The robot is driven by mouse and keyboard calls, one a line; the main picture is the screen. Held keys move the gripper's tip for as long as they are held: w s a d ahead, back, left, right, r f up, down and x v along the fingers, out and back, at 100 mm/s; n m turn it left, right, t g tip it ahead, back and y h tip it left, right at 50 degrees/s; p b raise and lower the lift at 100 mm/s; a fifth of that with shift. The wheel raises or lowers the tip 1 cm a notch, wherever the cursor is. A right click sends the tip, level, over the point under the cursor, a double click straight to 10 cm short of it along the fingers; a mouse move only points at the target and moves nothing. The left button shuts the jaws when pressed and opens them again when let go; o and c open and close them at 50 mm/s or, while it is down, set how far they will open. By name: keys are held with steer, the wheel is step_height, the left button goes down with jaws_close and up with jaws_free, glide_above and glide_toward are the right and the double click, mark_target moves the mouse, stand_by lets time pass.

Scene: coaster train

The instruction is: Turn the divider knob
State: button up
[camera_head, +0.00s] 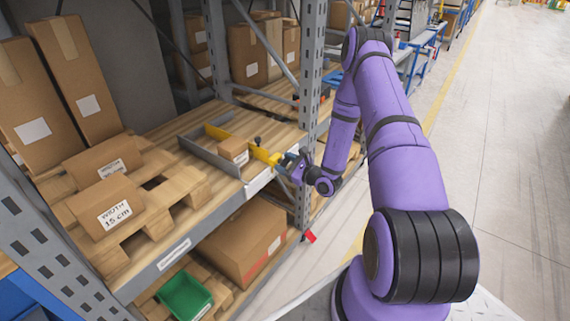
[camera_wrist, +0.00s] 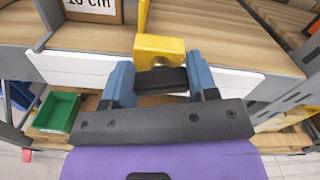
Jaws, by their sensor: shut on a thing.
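The yellow divider end (camera_head: 264,155) sits at the front edge of the wooden shelf. In the wrist view its yellow block (camera_wrist: 160,46) is straight ahead of my gripper (camera_wrist: 160,82). A black divider knob (camera_wrist: 160,80) sticks out of the block toward me. The two blue fingers stand on either side of the knob, shut on it. In the head view my gripper (camera_head: 291,167) is at the shelf edge, at the divider's near end, and the gripped knob is hard to make out there.
A small carton (camera_head: 234,150) stands beside the divider on the shelf (camera_head: 170,137). A grey rack upright (camera_head: 312,80) is close behind my gripper. Cartons on a pallet (camera_head: 107,205) stand at left. A green bin (camera_head: 184,295) is on the lower shelf. The aisle at right is clear.

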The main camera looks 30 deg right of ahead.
steer(key=m, duration=0.5)
steer(key=shift+d+m, duration=0.15)
steer(key=shift+m, duration=0.15)
steer(key=m, duration=0.5)
steer(key=shift+d+f+m, duration=0.1)
steer(key=shift+d+m, duration=0.05)
steer(key=shift+m, duration=0.15)
steer(key=m, duration=0.9)
steer(key=shift+w+f, duration=0.1)
steer(key=shift+f, duration=0.05)
steer(key=shift+m, duration=0.4)
steer(key=o, duration=0.9)
steer(key=shift+o, duration=0.2)
